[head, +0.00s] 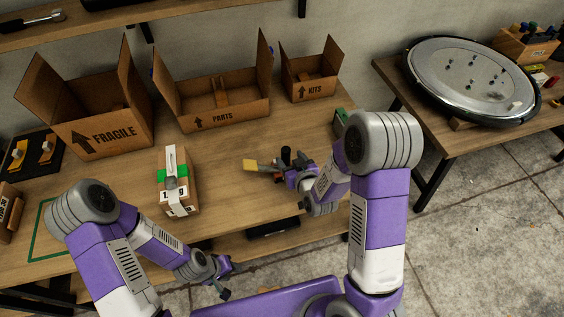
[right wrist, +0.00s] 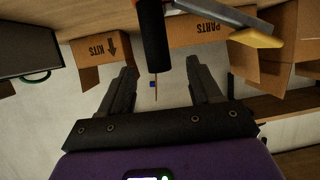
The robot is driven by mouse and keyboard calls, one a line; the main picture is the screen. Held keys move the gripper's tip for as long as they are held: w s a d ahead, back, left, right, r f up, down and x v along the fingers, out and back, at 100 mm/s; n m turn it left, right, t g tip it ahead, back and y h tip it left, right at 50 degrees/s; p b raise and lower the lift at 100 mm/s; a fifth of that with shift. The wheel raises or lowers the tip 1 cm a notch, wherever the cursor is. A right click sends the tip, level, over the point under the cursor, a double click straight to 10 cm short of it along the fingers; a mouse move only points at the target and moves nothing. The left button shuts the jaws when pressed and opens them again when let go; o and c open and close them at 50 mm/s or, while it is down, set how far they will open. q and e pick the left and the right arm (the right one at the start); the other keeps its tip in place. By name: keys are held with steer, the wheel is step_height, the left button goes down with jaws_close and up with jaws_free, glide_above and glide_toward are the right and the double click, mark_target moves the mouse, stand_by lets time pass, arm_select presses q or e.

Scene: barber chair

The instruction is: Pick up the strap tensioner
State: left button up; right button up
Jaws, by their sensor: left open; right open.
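A tool that looks like the strap tensioner stands out at the right gripper, with a black handle (head: 286,155) and a grey bar with a yellow end (head: 250,165). In the right wrist view the black handle (right wrist: 152,35) hangs between the fingertips, with a gap to each finger. The yellow-ended bar (right wrist: 255,38) is to its right. My right gripper (right wrist: 160,66) is open around the handle's end; in the head view it (head: 281,171) is partly hidden by its own wrist. My left gripper (head: 224,282) is open and empty, near the table's front edge.
A strapped carton (head: 180,200) with a green band stands left of the tool. Open boxes marked FRAGILE (head: 110,133), PARTS (head: 225,116) and KITS (head: 312,90) line the back. A small green-edged object (head: 340,121) is right of the tool.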

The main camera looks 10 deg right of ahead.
mark_target(288, 155)
steer(key=x, duration=0.5)
steer(key=shift+w+d+f+b, duration=0.1)
steer(key=shift+f+b, duration=0.1)
steer(key=shift+b, duration=0.2)
jaws_close()
